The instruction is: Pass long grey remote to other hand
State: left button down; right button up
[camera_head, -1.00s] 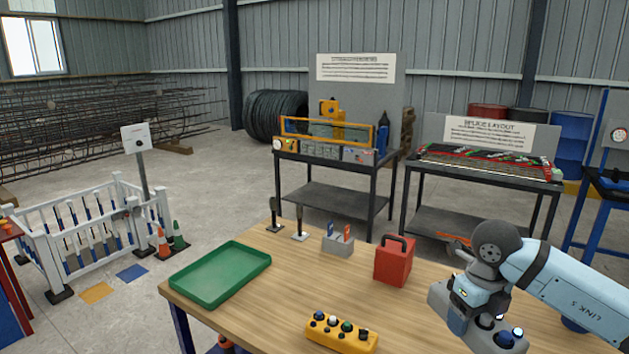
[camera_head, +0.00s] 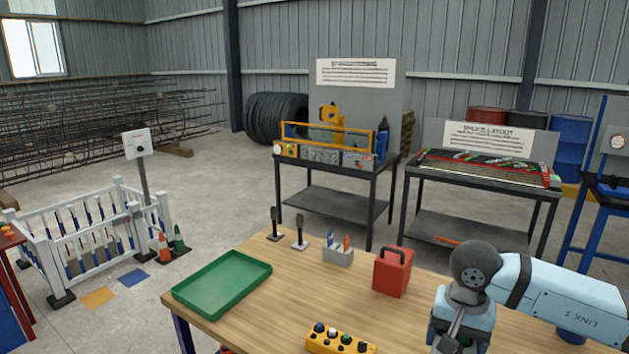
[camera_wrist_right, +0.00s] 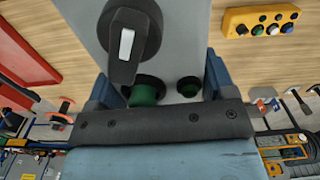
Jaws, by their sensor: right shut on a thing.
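The long grey remote (camera_wrist_right: 185,40) fills the middle of the right wrist view. It has a black rotary knob with a white mark and two green buttons on its face. My right gripper (camera_wrist_right: 160,80) is shut on it, with a dark blue finger on either side. In the head view my right arm comes in from the right and its wrist (camera_head: 465,310) hangs over the table's front right part. The remote cannot be made out clearly there. My left gripper is in neither view.
A wooden table (camera_head: 310,285) bears a green tray (camera_head: 222,283), a red box with a black handle (camera_head: 392,272), a grey holder (camera_head: 338,257) and two small black-topped stands. A yellow button box (camera_head: 340,342) lies at the front edge.

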jog(key=n, duration=0.5)
jog(key=shift+s+a+r+p, duration=0.25)
jog(key=shift+s+a+p, duration=0.05)
jog(key=shift+s+a, duration=0.1)
